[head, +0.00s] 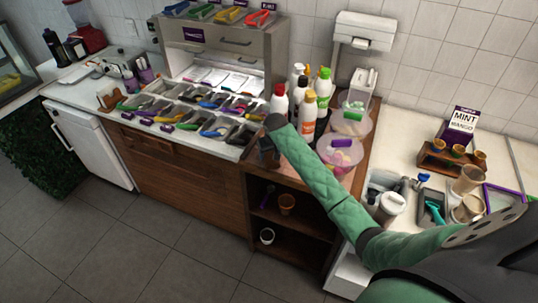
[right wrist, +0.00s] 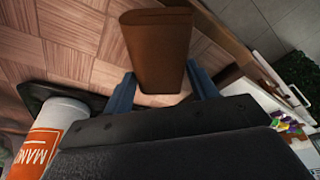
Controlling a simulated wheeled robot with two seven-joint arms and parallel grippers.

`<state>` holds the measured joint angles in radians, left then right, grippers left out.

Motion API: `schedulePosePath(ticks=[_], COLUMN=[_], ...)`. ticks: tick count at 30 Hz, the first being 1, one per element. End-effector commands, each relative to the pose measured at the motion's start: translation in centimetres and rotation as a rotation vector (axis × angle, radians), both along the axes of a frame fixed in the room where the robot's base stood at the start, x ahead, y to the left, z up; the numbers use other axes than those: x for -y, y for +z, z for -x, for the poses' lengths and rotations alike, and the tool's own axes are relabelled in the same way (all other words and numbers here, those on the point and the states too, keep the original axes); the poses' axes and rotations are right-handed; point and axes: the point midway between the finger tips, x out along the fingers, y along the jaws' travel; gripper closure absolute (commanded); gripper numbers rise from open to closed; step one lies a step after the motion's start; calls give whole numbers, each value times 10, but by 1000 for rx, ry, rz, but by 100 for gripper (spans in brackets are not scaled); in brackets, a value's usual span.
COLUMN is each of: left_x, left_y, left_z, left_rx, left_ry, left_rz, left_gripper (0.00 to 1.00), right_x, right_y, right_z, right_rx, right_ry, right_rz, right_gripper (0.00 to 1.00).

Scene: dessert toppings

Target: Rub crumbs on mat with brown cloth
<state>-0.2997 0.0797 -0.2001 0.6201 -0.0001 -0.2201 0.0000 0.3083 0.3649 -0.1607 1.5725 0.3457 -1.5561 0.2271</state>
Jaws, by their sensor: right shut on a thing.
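The brown cloth (right wrist: 156,48) is a folded upright block between the two blue fingers of my right gripper (right wrist: 163,88) in the right wrist view. The gripper is shut on it, over or against a wooden checkered surface (right wrist: 60,35). In the head view my right gripper (head: 268,153) is at the front left of the wooden counter, beside the bottles, and the cloth is hard to make out there. No crumbs or separate mat can be told apart; my arm hides part of the counter. My left gripper is not in view.
An orange-labelled bottle (right wrist: 52,135) stands on a dark tray (right wrist: 88,100) close to my gripper. Several sauce bottles (head: 308,112) and clear tubs (head: 341,152) crowd the counter behind my arm. Topping bins (head: 215,126) lie left. Shelves (head: 285,225) open below the counter.

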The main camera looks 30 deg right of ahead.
Motion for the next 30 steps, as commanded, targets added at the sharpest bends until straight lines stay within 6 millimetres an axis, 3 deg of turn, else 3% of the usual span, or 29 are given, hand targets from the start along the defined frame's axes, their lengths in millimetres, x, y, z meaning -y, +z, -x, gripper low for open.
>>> schedulePosePath(ticks=[30], left_x=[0], left_y=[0], left_z=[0], left_rx=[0], left_ry=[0], left_rz=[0], left_gripper=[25], right_x=[43], right_y=[-1], right_z=[-36], right_rx=[-2], right_ry=[-1], right_rz=[1], right_gripper=[79])
